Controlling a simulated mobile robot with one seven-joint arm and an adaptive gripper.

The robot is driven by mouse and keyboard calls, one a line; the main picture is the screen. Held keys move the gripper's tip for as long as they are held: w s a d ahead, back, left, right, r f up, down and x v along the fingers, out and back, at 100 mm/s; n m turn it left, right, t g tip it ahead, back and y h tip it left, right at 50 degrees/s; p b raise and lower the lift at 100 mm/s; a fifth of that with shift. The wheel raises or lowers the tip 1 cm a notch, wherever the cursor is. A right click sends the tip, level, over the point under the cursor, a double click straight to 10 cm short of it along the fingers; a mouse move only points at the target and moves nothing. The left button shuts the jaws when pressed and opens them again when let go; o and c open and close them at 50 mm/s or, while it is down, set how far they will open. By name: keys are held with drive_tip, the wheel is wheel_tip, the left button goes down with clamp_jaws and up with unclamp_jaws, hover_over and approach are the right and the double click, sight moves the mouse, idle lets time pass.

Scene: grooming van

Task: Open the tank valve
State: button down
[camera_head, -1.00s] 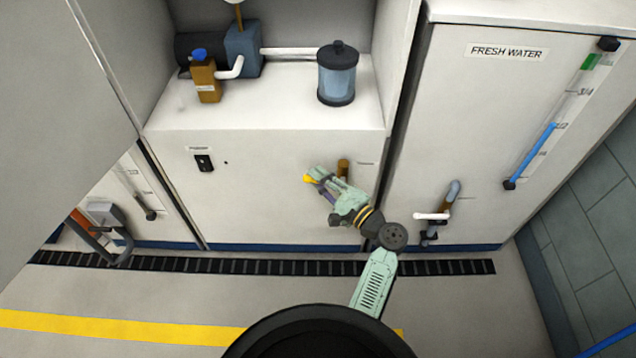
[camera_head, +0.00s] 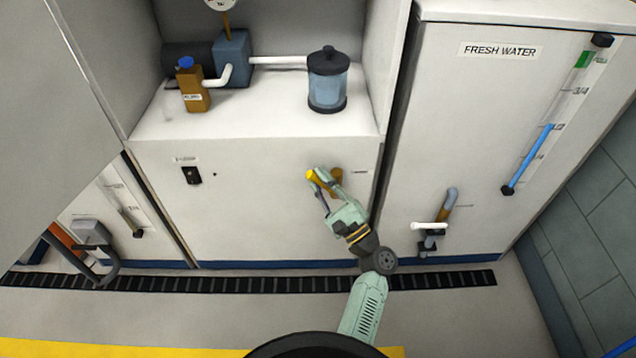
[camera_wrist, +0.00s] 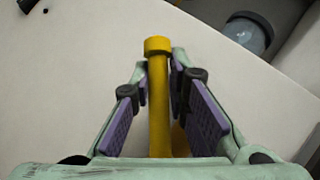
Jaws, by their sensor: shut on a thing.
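A valve with a yellow handle (camera_head: 311,175) and a brass-coloured body (camera_head: 337,174) sits on the front panel of the white cabinet. My gripper (camera_head: 320,178) is at this handle, reaching up from below right. In the wrist view the yellow handle (camera_wrist: 158,100) runs lengthwise between the purple finger pads, its capped end by the fingertips. My gripper is shut on it. The fingers partly cover the valve in the head view. The fresh water tank (camera_head: 480,120) stands to the right, with a separate white-handled tap (camera_head: 430,226) low on its front.
A pump (camera_head: 232,58), a brown bottle (camera_head: 192,88) and a clear filter canister (camera_head: 328,82) stand on the cabinet's ledge above. A black switch (camera_head: 191,175) is on the panel to the left. A dark floor grate (camera_head: 220,284) runs along the cabinet base.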

drive_tip(key=shift+d+r, duration=0.1)
drive_tip(key=shift+d, duration=0.05)
drive_tip(key=c, duration=1.9)
unclamp_jaws()
drive_tip(key=o, duration=0.3)
wheel_tip(320, 180, up, 10)
drive_tip(key=shift+f, duration=0.1)
drive_tip(key=shift+c, duration=0.2)
